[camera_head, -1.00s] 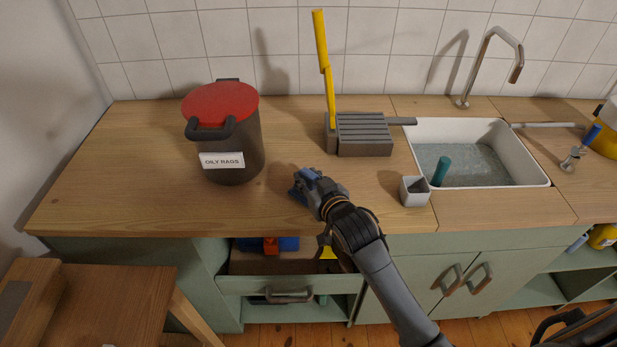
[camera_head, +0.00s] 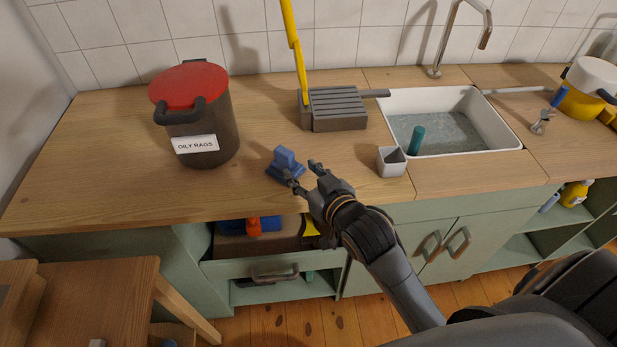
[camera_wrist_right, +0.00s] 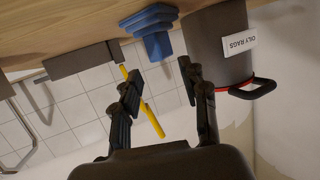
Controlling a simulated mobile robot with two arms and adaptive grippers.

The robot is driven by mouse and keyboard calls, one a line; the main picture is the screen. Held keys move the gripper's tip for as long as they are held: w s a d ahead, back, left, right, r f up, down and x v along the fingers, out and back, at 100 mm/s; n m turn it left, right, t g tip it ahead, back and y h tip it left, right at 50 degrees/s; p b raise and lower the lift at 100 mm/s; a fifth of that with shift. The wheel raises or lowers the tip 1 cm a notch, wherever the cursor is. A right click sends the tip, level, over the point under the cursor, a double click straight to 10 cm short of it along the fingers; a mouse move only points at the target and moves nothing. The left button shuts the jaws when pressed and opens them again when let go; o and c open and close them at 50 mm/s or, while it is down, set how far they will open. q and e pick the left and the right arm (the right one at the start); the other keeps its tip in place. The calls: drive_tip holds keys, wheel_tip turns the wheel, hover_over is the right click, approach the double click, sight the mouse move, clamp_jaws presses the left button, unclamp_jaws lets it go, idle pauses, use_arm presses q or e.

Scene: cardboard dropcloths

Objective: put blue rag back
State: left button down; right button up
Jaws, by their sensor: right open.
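The blue rag (camera_head: 285,163) lies bunched up on the wooden counter, right of the dark pot with the red lid (camera_head: 190,115) labelled "OILY RAGS". The lid sits on the pot. My right gripper (camera_head: 303,169) is open and empty at the rag's near right side. In the right wrist view, the rag (camera_wrist_right: 152,32) is just beyond the spread fingertips (camera_wrist_right: 160,71), and the labelled pot (camera_wrist_right: 222,48) stands beside it. My left gripper is out of view.
A grey slotted block (camera_head: 338,108) with a yellow-handled tool, a small grey cup (camera_head: 391,161) and a sink (camera_head: 505,132) are to the right. An open drawer (camera_head: 270,268) below the counter holds blue and orange items. A wooden stool (camera_head: 90,295) stands at lower left.

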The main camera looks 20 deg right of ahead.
drive_tip(key=shift+v, duration=1.1)
drive_tip(key=s+d+f+g+h, duration=0.1)
drive_tip(key=s+f+g, duration=0.6)
drive_tip(key=s, duration=0.4)
drive_tip(key=s+d+f+g, duration=0.1)
drive_tip(key=s+f+g, duration=0.3)
drive_tip(key=s+f, duration=0.55)
wheel_tip(320, 180, down, 24)
drive_tip(key=s+n+g, duration=0.1)
drive_tip(key=s, duration=0.1)
drive_tip(key=s+d+f+g, duration=0.1)
drive_tip(key=s+d+f, duration=0.2)
drive_tip(key=s+f, duration=1.3)
drive_tip(key=shift+f+g+h, duration=0.25)
drive_tip(key=shift+g+h, duration=0.05)
